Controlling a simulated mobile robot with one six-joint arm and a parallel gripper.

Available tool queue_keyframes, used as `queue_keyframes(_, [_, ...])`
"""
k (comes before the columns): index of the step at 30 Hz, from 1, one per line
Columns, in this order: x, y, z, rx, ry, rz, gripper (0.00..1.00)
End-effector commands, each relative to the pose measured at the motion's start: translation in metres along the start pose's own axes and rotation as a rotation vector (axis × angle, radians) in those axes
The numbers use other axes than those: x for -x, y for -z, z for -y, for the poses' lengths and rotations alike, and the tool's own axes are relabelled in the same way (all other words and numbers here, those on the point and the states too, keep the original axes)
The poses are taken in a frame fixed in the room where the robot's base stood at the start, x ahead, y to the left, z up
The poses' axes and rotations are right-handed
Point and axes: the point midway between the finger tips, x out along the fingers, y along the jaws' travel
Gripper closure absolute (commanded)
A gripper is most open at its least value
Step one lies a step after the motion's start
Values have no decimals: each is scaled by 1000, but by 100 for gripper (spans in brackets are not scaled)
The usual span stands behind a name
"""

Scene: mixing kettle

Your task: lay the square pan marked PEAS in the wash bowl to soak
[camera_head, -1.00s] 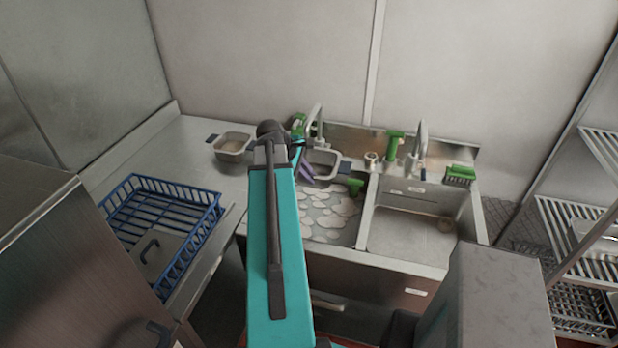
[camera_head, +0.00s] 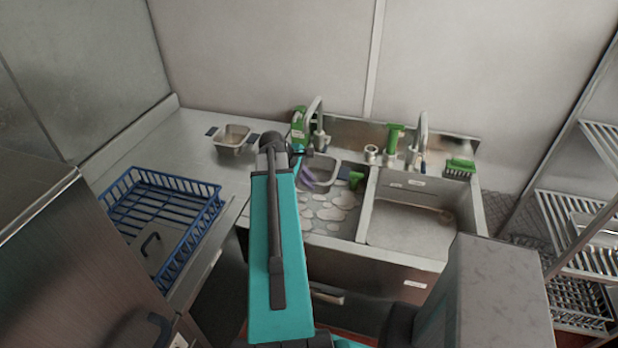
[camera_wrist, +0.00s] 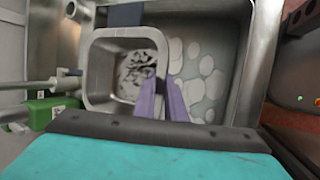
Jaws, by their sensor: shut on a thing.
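A square grey metal pan (camera_head: 322,170) with a dark handle (camera_head: 343,173) is at the left wash bowl (camera_head: 312,226), which holds water with pale suds. My gripper (camera_head: 307,178), with purple fingers, is shut on the pan's near wall. In the wrist view the pan (camera_wrist: 98,75) is at the bowl's left side, and my gripper (camera_wrist: 162,88) is on its lower right wall. Pale and dark patches show inside the pan. I cannot tell whether its bottom touches the water. No PEAS mark is legible.
Another pan (camera_head: 232,138) stands on the left counter near a blue rack (camera_head: 160,215). The right basin (camera_head: 410,222) is mostly empty. Taps, a green brush (camera_head: 460,168) and green bottles (camera_head: 394,138) line the back ledge.

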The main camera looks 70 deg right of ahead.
Motion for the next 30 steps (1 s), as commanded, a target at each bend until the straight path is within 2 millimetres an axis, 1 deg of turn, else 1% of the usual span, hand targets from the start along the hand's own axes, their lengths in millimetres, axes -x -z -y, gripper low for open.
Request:
queue_keyframes(3, [-13, 4, 6, -1, -1, 0, 100])
queue_keyframes(30, [-89, 29, 42, -2, -1, 1, 100])
